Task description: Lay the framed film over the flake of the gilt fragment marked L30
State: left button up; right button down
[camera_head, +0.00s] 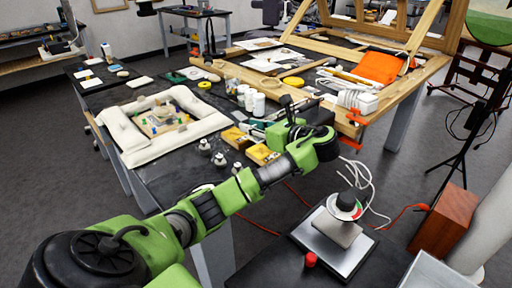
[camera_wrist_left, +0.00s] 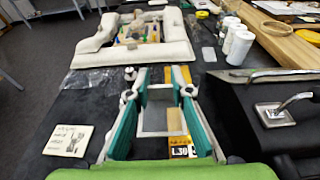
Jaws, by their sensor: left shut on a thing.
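My left gripper (camera_head: 262,128) reaches over the near part of the dark table. In the left wrist view its teal fingers (camera_wrist_left: 160,95) are shut on the framed film (camera_wrist_left: 162,132), a clear pane in a pale rectangular frame, seen between the fingers. A yellow label reading L30 (camera_wrist_left: 182,148) shows below and right of the frame, partly covered by the right finger. The gilt fragment with this label seems to be the nearer yellow block (camera_head: 262,154) in the head view. Its flake cannot be made out. My right gripper is not in view.
A second yellow block (camera_head: 237,138) lies beside it. Several small metal weights (camera_head: 220,160) stand to the left. White jars (camera_head: 258,105) stand behind. A card with writing (camera_wrist_left: 68,140) lies left of the gripper.

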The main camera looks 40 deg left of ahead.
pick_arm(q)
send_over(257, 148)
jog(key=f, duration=0.6)
jog(key=shift+s+a, duration=0.1)
jog(key=shift+a, duration=0.15)
jog(key=shift+f, duration=1.5)
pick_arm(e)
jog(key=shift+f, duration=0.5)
pick_arm(q)
jog(key=shift+f, duration=0.1)
jog(key=o, duration=0.8)
jog(key=shift+d+r, duration=0.2)
jog(key=v, duration=0.7)
jog(key=shift+d, duration=0.1)
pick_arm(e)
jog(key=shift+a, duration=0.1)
